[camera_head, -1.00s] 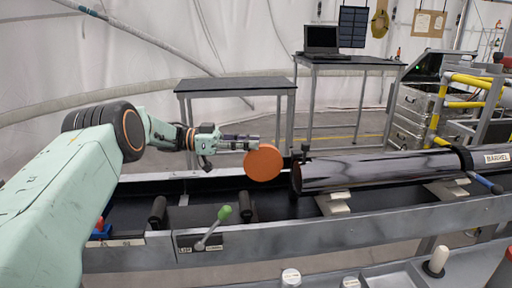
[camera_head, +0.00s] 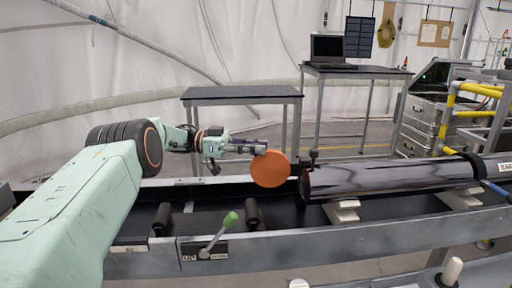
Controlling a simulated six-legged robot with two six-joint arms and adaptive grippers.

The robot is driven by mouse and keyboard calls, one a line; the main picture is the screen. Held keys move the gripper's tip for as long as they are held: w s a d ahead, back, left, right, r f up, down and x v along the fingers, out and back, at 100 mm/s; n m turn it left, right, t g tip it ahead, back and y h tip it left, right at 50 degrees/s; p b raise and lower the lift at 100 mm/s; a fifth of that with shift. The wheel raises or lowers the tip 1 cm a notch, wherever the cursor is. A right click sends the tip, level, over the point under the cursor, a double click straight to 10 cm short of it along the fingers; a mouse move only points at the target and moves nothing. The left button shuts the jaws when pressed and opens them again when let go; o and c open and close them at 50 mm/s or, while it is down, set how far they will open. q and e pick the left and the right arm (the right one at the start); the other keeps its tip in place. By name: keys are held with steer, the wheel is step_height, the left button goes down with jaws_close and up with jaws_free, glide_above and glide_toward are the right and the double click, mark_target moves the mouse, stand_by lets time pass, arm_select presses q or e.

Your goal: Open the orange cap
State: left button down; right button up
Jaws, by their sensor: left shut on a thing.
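The orange cap (camera_head: 271,169) is a round disc, upright, just left of the open end of a long black barrel (camera_head: 390,177). A small gap seems to lie between the cap and the barrel's end. My left gripper (camera_head: 252,148) comes in from the left and is shut on the cap at its upper left edge. The barrel lies level on light supports in a grey trough. My right gripper is not in view.
The grey trough rail (camera_head: 340,238) runs across the front, with a green-knobbed lever (camera_head: 230,220) and black rollers (camera_head: 251,212) at its left part. A dark table (camera_head: 240,92) and a table with a laptop (camera_head: 328,47) stand behind. Yellow railings (camera_head: 450,105) stand at the right.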

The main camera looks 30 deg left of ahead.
arm_select(q)
steer(key=c, duration=1.2)
jaws_free()
steer(key=shift+d+f, duration=0.1)
steer(key=shift+d, duration=0.05)
steer(key=shift+w, duration=0.1)
step_height(320, 180, up, 10)
steer(key=shift+f, duration=0.1)
